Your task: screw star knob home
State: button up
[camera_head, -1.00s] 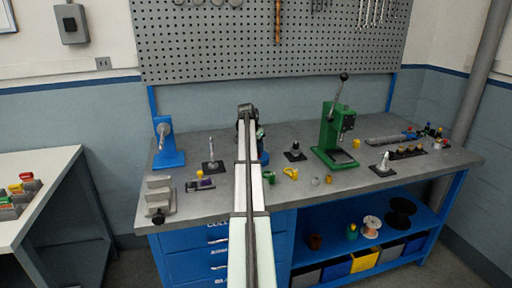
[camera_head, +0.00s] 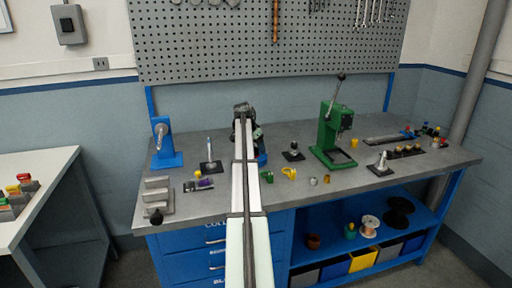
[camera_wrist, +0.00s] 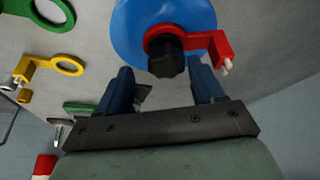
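The black star knob (camera_wrist: 167,56) sits over a red arm with a ring (camera_wrist: 205,42), above a round blue part (camera_wrist: 128,32) in the wrist view. My gripper (camera_wrist: 160,72) has its two blue fingers spread, one on each side of the knob. A gap shows at the left finger; the right finger is close to the knob, and I cannot tell if it touches. In the head view my gripper (camera_head: 245,112) is over a blue stand (camera_head: 262,157) at the middle of the bench, and my arm hides the knob.
A yellow ring part (camera_wrist: 69,65) and a green ring part (camera_wrist: 50,12) lie near the blue part. On the bench (camera_head: 225,208) a green press (camera_head: 326,135) stands to the right and a blue stand (camera_head: 165,148) to the left. A pegboard (camera_head: 200,50) rises behind.

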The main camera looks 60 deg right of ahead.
jog(key=n+t, duration=0.2)
jog(key=n, duration=0.3)
jog(key=n+t, duration=0.1)
jog(key=n, duration=0.2)
jog(key=n+t+y, duration=0.1)
jog(key=n, duration=0.2)
jog(key=shift+w, duration=0.1)
jog(key=n+y, duration=0.1)
jog(key=n, duration=0.2)
jog(key=n+t+y, duration=0.1)
jog(key=n, duration=0.1)
jog(key=shift+n+t, duration=0.3)
jog(key=shift+n, duration=0.1)
jog(key=n+y, duration=0.1)
jog(key=n, duration=0.3)
jog(key=shift+d, duration=0.1)
jog(key=shift+n+y, duration=0.6)
jog(key=shift+n, duration=0.5)
